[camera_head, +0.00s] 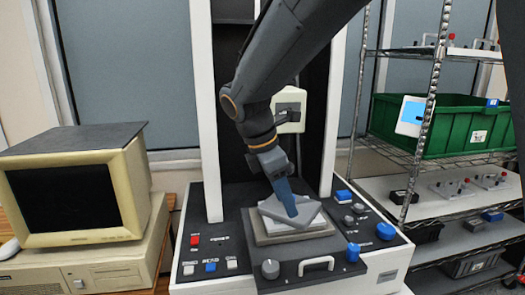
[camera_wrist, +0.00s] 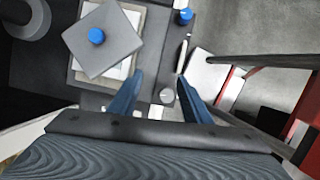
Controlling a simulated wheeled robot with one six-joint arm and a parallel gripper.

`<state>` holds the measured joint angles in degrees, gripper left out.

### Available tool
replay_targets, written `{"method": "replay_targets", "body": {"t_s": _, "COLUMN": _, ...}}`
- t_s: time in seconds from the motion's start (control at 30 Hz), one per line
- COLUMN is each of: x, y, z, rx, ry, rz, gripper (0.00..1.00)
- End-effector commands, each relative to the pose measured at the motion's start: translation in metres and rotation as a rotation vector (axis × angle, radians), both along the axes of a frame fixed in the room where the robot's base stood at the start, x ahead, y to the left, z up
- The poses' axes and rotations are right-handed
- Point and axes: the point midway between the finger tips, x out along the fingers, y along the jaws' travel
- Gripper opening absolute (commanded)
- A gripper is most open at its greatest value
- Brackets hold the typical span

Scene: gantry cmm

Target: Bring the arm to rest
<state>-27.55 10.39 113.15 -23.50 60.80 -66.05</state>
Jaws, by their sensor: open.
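My arm (camera_head: 285,60) reaches down from the top of the head view over the measuring machine (camera_head: 188,245). My gripper (camera_head: 294,214) has blue fingers that overlap a grey square plate (camera_head: 273,210) in that view. In the wrist view my gripper (camera_wrist: 158,82) is open, with nothing between its fingers. The grey plate (camera_wrist: 117,50) lies beyond the fingers to the upper left, turned askew on a pale stage (camera_wrist: 76,68), with a blue knob (camera_wrist: 96,36) on top. The gap between fingertips and plate cannot be judged.
White uprights (camera_head: 207,110) flank the arm. An old computer (camera_head: 75,195) stands at left. A wire shelf (camera_head: 425,160) at right holds a green bin (camera_head: 455,130). The machine's front panel carries knobs, buttons and a white handle (camera_head: 316,263).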

Motion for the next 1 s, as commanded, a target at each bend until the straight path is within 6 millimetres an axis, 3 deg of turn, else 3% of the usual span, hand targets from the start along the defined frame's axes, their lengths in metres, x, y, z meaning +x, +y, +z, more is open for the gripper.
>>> {"method": "replay_targets", "body": {"t_s": 0.37, "x": -0.025, "y": -0.046, "z": -0.053, "rx": 0.153, "ry": -0.069, "rz": -0.43, "gripper": 0.44}}
{"method": "replay_targets", "body": {"t_s": 0.57, "x": -0.053, "y": -0.083, "z": -0.097, "rx": 0.276, "ry": -0.136, "rz": -0.86, "gripper": 0.44}}
{"method": "replay_targets", "body": {"t_s": 0.73, "x": -0.09, "y": -0.12, "z": -0.14, "rx": 0.392, "ry": -0.221, "rz": -1.382, "gripper": 0.44}}
{"method": "replay_targets", "body": {"t_s": 0.9, "x": -0.113, "y": -0.139, "z": -0.161, "rx": 0.453, "ry": -0.282, "rz": -1.718, "gripper": 0.44}}
{"method": "replay_targets", "body": {"t_s": 1.0, "x": -0.118, "y": -0.144, "z": -0.165, "rx": 0.467, "ry": -0.298, "rz": -1.797, "gripper": 0.44}}
